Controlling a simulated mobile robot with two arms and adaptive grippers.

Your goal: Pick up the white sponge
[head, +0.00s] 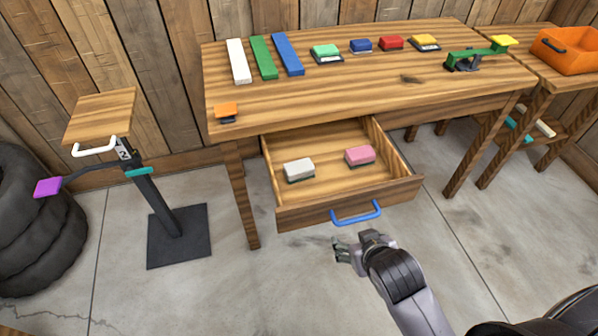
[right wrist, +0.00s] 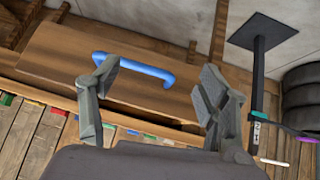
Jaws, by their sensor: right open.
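The white sponge (head: 299,169) lies in the open drawer (head: 290,219) of the wooden table, in its left part. A pink sponge (head: 360,156) lies to its right in the same drawer. My right gripper (head: 343,250) is in front of the drawer, below the blue handle (head: 357,212), apart from it and empty. In the right wrist view my right gripper (right wrist: 158,92) has its fingers spread wide, with the blue handle (right wrist: 134,69) seen between them. The sponges are hidden in that view. My left gripper is not in view.
On the table top (head: 350,90) lie white, green and blue bars, several coloured blocks and a green-armed device (head: 476,57). A small stand (head: 178,225) is at left beside black tires (head: 35,220). An orange crate (head: 567,50) is at right.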

